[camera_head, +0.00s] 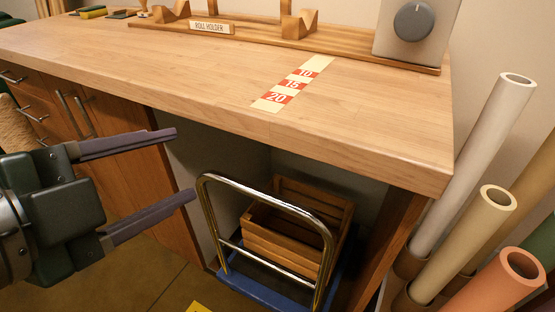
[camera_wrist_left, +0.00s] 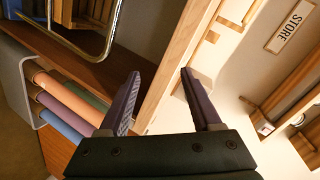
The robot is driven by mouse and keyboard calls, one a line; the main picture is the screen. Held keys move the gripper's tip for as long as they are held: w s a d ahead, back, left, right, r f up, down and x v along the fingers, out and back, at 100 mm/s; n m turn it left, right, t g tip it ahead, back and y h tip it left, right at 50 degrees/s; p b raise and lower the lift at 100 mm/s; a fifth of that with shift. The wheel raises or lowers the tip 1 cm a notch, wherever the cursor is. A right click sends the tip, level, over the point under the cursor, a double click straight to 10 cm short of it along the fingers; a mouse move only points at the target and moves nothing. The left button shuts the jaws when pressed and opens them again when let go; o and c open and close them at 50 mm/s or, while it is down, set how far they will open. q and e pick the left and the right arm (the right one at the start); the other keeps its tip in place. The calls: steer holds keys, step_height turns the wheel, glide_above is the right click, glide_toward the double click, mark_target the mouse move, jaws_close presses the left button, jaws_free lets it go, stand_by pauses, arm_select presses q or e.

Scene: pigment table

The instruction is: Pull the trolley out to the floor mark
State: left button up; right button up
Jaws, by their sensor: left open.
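The trolley has a blue deck (camera_head: 262,289) and a shiny metal handle (camera_head: 268,198). It stands in the open bay under the wooden table and carries a slatted wooden crate (camera_head: 283,250). My left gripper (camera_head: 185,162) is open and empty, left of the handle and apart from it in the head view. In the left wrist view, the open fingers (camera_wrist_left: 160,75) show with nothing between them, and a bent metal bar, which looks like the handle (camera_wrist_left: 112,32), is at the upper left. A yellow patch (camera_head: 198,308), likely the floor mark, is cut off at the bottom edge. My right gripper is not in view.
The wooden tabletop (camera_head: 200,70) overhangs the bay. A cabinet with drawers (camera_head: 150,195) is on its left. Several paper rolls (camera_head: 470,245) stand at the right. Tiled floor (camera_head: 150,275) is open in front at the lower left.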

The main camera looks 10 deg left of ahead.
mark_target(258, 194)
arm_select(q)
steer(key=w+f+m+t+h+b, duration=0.1)
steer(key=w+f+m+t+b, duration=0.15)
steer(key=f+b, duration=0.9)
steer(key=w+f+m+t+h+b, duration=0.1)
steer(key=f+m+t+b, duration=0.15)
steer(key=f+b, duration=0.95)
steer(key=shift+m+g, duration=0.4)
steer(key=b+x, duration=0.2)
steer(key=x, duration=0.3)
steer(key=r+b+x, duration=0.1)
steer(key=b+x, duration=0.1)
steer(key=x, duration=0.2)
steer(key=a+b+x, duration=0.1)
steer(key=b+x, duration=0.1)
steer(key=x, duration=0.3)
steer(key=shift+w+d+r, duration=0.2)
steer(key=shift+w+r, duration=0.05)
steer(key=shift+w, duration=0.25)
steer(key=shift+w+d, duration=0.15)
steer(key=shift+w, duration=0.2)
steer(key=shift+c, duration=0.2)
jaws_close()
steer(key=shift+f, duration=0.1)
